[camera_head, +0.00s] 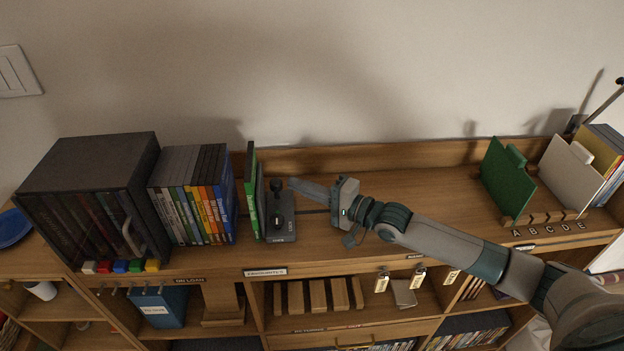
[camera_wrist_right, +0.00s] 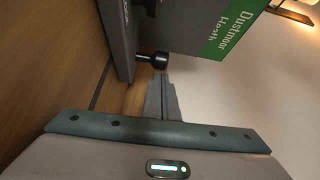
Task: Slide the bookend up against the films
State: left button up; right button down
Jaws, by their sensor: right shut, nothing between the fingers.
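The bookend (camera_head: 281,228) is dark grey, with a flat base, an upright plate and a black knob; it stands on the shelf top above the FAVOURITES label. Green film cases (camera_head: 251,190) stand just left of its plate; whether they touch is unclear. In the right wrist view the bookend's grey metal (camera_wrist_right: 118,38) and knob are close ahead, with a green film titled Dustmoor Heath (camera_wrist_right: 228,32) beyond. My right gripper (camera_head: 292,184) is shut and empty, its tips by the bookend's rear; it also shows in the wrist view (camera_wrist_right: 161,78), tips near the knob, contact unclear.
A row of films (camera_head: 193,200) and a black box of films (camera_head: 95,190) stand at left. Green (camera_head: 508,180) and white dividers (camera_head: 568,172) stand at far right. The shelf top between bookend and dividers is clear except for my arm. A wooden back rail and wall lie behind.

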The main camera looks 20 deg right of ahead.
aim_at(279, 188)
jog(key=shift+w+a, duration=0.1)
jog(key=shift+a, duration=0.25)
jog(key=shift+w+a+p, duration=0.3)
jog(key=shift+a+p, duration=0.05)
jog(key=shift+a, duration=0.6)
jog(key=shift+w+a+p, duration=0.25)
jog(key=shift+a+p, duration=0.05)
jog(key=shift+a, duration=0.6)
jog(key=shift+w+a, duration=0.15)
jog(key=shift+a, duration=0.3)
jog(key=shift+d, duration=0.1)
